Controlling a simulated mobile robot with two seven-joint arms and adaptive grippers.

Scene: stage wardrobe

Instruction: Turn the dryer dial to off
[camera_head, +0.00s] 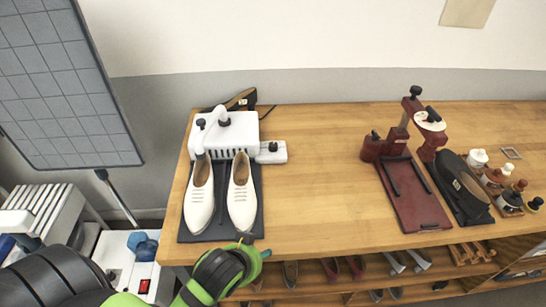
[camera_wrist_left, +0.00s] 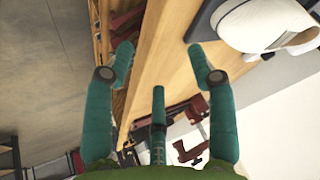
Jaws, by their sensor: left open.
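The dryer (camera_head: 240,134) is a white box at the back left of the wooden table, with two white shoes (camera_head: 199,200) (camera_head: 242,195) in front of it. A small white side box (camera_head: 275,157) at its right carries a black knob (camera_head: 272,146); another black knob (camera_head: 224,118) sits on top. I cannot read either knob's setting. My left gripper (camera_head: 254,249) is at the table's front edge, below the right shoe and well short of the dryer. In the left wrist view its teal fingers (camera_wrist_left: 160,62) are spread and empty, with a white shoe (camera_wrist_left: 262,25) at upper right. My right gripper is not in view.
The shoes stand on a dark mat (camera_head: 250,230). A dark red press (camera_head: 415,200) stands right of centre, with a black item (camera_head: 462,188) and several bottles (camera_head: 510,195) beyond. The table middle (camera_head: 320,190) is clear. Shelves with shoes (camera_head: 330,270) lie below the front edge.

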